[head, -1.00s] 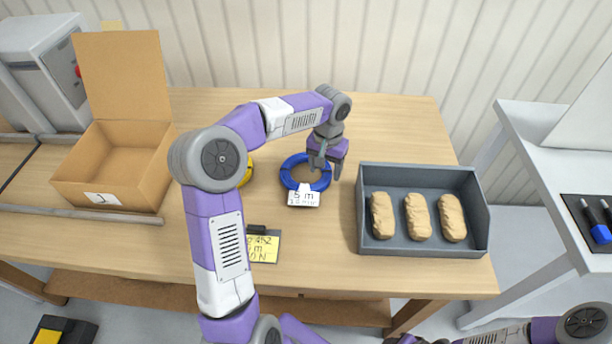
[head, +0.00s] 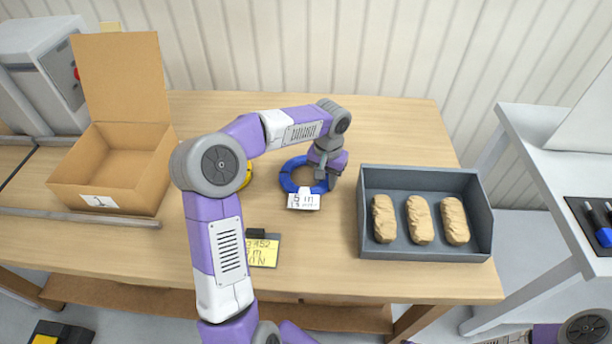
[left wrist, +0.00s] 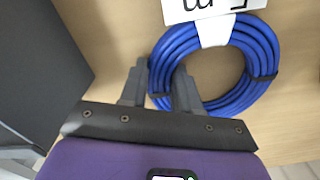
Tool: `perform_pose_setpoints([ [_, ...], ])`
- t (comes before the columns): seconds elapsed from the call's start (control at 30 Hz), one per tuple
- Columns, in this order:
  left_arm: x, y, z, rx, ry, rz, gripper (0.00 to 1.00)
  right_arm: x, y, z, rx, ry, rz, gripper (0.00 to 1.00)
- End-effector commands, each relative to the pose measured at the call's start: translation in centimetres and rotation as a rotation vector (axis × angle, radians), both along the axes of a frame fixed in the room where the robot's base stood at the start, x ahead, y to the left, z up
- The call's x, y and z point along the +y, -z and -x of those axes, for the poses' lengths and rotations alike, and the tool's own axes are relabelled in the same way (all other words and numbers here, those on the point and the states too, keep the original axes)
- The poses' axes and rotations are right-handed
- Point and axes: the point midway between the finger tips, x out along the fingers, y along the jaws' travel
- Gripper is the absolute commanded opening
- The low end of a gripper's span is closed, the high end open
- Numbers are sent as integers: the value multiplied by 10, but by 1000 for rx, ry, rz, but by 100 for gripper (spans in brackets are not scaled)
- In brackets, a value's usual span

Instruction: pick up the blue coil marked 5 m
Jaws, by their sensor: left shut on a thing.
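The blue coil (head: 287,181) lies on the wooden table, with a white tag (head: 304,201) reading 5 m at its front. In the left wrist view the coil (left wrist: 262,52) fills the upper right, with its tag (left wrist: 205,8) cut off at the top edge. My left gripper (head: 321,184) is shut on the right side of the coil's ring. In the left wrist view its two fingers (left wrist: 162,88) straddle the ring's strands. My right gripper is not in view; only a bit of that arm shows at the lower right.
A grey tray (head: 374,255) with several wrapped brown bundles stands close right of the coil. A yellow coil (head: 247,174) is partly hidden behind my left arm. A yellow note (head: 264,252) lies in front. An open cardboard box (head: 92,181) stands at the left.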

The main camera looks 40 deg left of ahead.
Motion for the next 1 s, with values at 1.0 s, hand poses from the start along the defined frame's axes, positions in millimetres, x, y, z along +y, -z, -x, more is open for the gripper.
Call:
perform_pose_setpoints([
  [1.0,0,-102,0,-1,1,0,0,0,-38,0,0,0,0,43],
])
